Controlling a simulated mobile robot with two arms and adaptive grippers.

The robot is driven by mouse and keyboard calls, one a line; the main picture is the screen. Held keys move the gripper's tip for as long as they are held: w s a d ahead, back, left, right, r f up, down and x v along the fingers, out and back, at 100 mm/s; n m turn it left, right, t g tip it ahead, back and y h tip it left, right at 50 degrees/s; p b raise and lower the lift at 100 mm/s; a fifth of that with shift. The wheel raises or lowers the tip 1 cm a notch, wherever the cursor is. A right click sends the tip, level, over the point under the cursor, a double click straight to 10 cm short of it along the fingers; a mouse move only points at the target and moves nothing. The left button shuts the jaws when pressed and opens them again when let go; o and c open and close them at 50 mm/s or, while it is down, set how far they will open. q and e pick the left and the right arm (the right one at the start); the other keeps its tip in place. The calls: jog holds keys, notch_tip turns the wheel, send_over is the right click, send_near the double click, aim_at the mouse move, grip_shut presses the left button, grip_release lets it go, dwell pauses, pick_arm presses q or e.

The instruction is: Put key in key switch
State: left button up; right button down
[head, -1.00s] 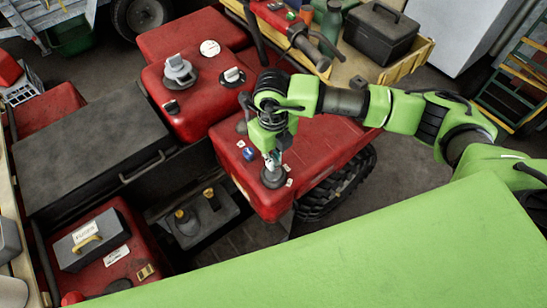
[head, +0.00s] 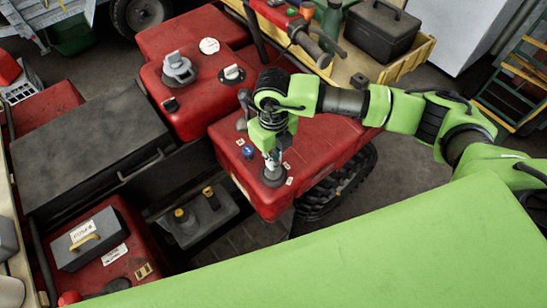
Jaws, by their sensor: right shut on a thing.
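The key switch (head: 274,177) is a round dark grey housing on the near corner of the red body panel (head: 325,140), with small white labels beside it. My right gripper (head: 272,160) points down right above the switch, its tips at or just over its top. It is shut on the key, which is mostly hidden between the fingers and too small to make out. I cannot tell whether the key touches the switch or is inside it. My left gripper is not in view.
A blue round button (head: 248,152) and a dark knob stand on the panel left of the gripper. A red tank with grey cap (head: 178,69) is further back. A black tyre (head: 340,185) is below the panel's right edge. A dark box (head: 90,140) lies left.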

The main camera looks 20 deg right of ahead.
jog(key=shift+f+b, duration=1.2)
jog(key=shift+f, duration=0.15)
jog(key=c, duration=2.1)
grip_release()
jog(key=shift+r, duration=0.1)
jog(key=shift+r, duration=0.2)
notch_tip(320, 180, up, 12)
jog(key=shift+a+f, duration=0.1)
jog(key=shift+f, duration=0.1)
